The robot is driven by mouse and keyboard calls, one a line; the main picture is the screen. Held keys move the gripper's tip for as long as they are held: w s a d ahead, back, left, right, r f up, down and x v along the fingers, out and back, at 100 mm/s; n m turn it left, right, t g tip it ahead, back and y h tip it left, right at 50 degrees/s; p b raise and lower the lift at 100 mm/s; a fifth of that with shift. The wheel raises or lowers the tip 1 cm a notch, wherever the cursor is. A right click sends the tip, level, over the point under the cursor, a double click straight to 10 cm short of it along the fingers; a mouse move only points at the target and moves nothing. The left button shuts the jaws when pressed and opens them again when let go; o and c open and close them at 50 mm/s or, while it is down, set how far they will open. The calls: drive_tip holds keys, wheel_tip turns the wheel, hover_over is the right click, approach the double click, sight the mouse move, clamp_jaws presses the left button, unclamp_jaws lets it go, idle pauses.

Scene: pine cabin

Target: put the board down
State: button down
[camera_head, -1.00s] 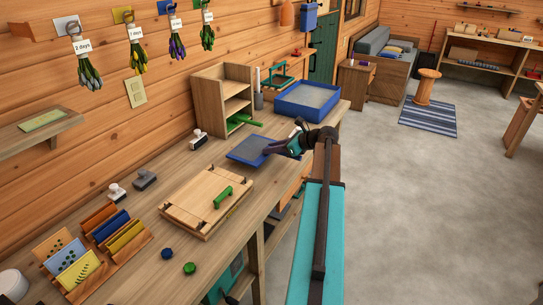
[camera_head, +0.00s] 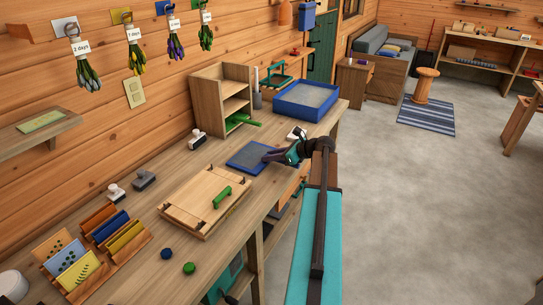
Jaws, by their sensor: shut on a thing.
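The board (camera_head: 246,158) is a flat dark grey-blue panel with a blue edge. It lies level at the workbench (camera_head: 165,225) top, between the wooden press and the blue tray. My gripper (camera_head: 270,157) is shut on the board's right edge. The fingertips are small and partly dark in this view. The board looks to be at or very near the bench surface; I cannot tell for sure whether it touches.
A wooden press (camera_head: 205,200) with a green handle lies in front of the board. A blue tray (camera_head: 307,101) and a shelf unit (camera_head: 224,98) stand behind it. Stamps, a card rack (camera_head: 110,232) and two small round knobs or caps are at the near left.

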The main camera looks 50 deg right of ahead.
drive_tip(key=c, duration=1.5)
unclamp_jaws()
drive_tip(key=b+v, duration=0.1)
drive_tip(key=v, duration=1.1)
drive_tip(key=shift+b, duration=0.35)
